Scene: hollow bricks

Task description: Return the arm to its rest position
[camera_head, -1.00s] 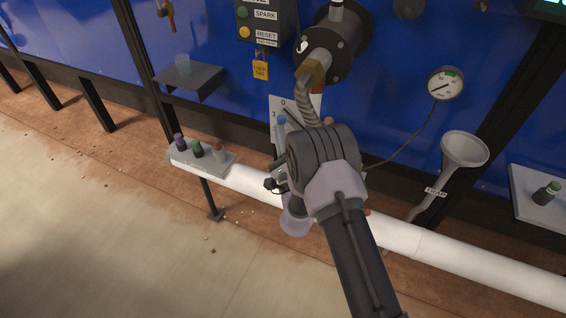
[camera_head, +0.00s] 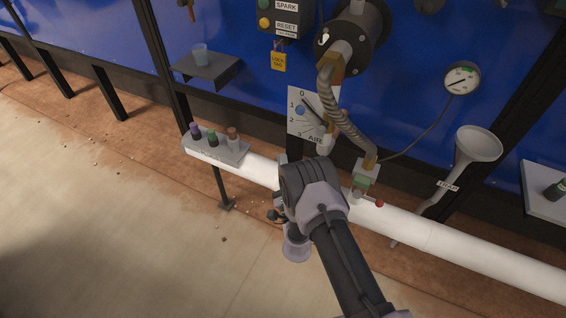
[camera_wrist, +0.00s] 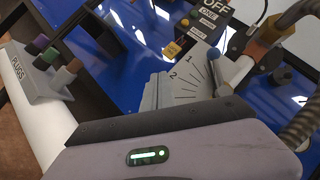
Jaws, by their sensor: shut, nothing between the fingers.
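My arm reaches up from the bottom of the head view, with its dark wrist joint in front of the white pipe (camera_head: 450,246). My gripper (camera_head: 274,215) is mostly hidden behind the wrist; only small dark parts show at its left, and it is shut and empty.
A plug rack (camera_head: 215,150) with three plugs sits on the pipe at left. A braided hose (camera_head: 345,118) runs down to a green fitting (camera_head: 366,180) right of my wrist. A funnel (camera_head: 478,145) and gauge (camera_head: 462,78) are further right. Open floor (camera_head: 110,230) lies left.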

